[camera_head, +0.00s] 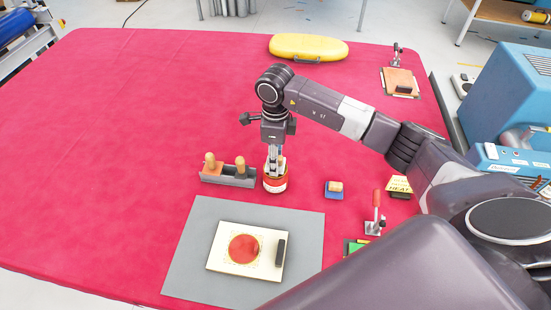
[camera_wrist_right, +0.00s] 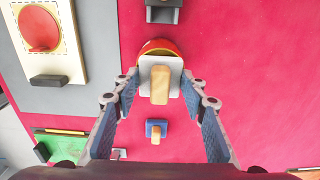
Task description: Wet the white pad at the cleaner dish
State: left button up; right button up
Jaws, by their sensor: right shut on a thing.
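The white pad (camera_wrist_right: 146,72) with a wooden handle (camera_wrist_right: 160,87) is between the fingers of my right gripper (camera_wrist_right: 159,80), which is shut on it. I cannot tell whether the pad touches the liquid. My left gripper is not in view.
A grey holder (camera_head: 228,178) with two wooden-handled tools stands just left of the dish. A grey mat (camera_head: 190,245) carries a cream board (camera_head: 222,262) with a red disc. A small blue block (camera_head: 334,194) is right of the dish.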

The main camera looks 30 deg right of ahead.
jog(key=shift+f+b, duration=0.7)
jog(key=shift+f, duration=0.15)
dwell(0.5)
jog(key=shift+s+f, duration=0.1)
dwell(1.4)
jog(key=shift+r+p, duration=1.75)
jog(key=shift+r, duration=1.9)
